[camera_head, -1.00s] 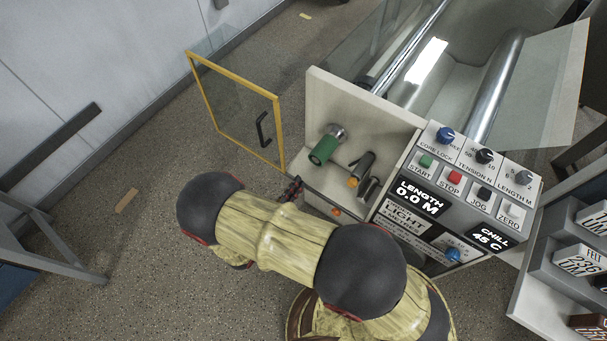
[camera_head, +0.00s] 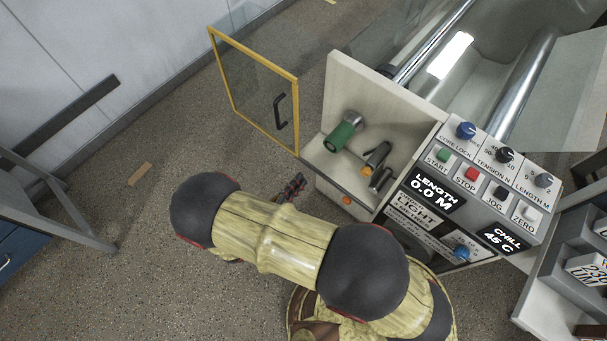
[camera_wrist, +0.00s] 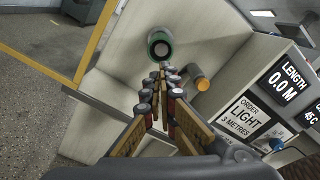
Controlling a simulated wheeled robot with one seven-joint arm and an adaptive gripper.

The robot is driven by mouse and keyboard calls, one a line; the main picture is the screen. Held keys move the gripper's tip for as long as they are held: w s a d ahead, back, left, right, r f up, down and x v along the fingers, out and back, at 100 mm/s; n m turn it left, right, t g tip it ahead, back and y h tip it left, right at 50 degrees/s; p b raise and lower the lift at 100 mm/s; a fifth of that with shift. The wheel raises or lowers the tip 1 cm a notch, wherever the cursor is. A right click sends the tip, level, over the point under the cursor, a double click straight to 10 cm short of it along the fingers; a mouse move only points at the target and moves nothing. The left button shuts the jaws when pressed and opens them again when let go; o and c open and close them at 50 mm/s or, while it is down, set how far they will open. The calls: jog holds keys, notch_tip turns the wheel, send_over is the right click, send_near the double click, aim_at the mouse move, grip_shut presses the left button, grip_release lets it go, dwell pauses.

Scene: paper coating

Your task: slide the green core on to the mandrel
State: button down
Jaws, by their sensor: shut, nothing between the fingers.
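The green core (camera_head: 343,134) sits around the metal mandrel (camera_head: 352,117) on the pale upright panel of the machine. In the wrist view the green core (camera_wrist: 160,44) is seen nearly end-on, with the mandrel's end (camera_wrist: 161,48) showing inside its ring. My gripper (camera_wrist: 163,68) is shut and empty. Its fingertips show just below the core in the wrist view, apart from it as far as I can tell. In the head view my gripper (camera_head: 297,184) shows only partly beyond my arm, in front of the machine's lower ledge.
A yellow-framed clear door (camera_head: 236,104) with a dark handle stands open left of the panel. An orange-tipped roller (camera_head: 376,157) sits right of the core. The control panel (camera_head: 480,175) reads "LENGTH 0.0 M". Open floor lies to the left.

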aim_at(330, 147)
jog(key=shift+w+d+r+m+b, duration=0.1)
jog(key=shift+w+d+m+b, duration=1.2)
jog(key=shift+m, duration=3.15)
jog(key=shift+w+d+m+b, duration=0.7)
jog(key=shift+w+d+m, duration=1.1)
jog(key=shift+m, duration=2.6)
jog(key=shift+w+d+r+m+b, duration=0.1)
jog(key=shift+w+d+m+b, duration=1.45)
jog(key=shift+m, duration=2.9)
jog(key=shift+w+a+p, duration=0.3)
jog(key=shift+w+p, duration=0.15)
jog(key=shift+w, duration=0.4)
jog(key=v, duration=1.4)
jog(key=shift+s, duration=0.35)
jog(key=shift+a, duration=0.1)
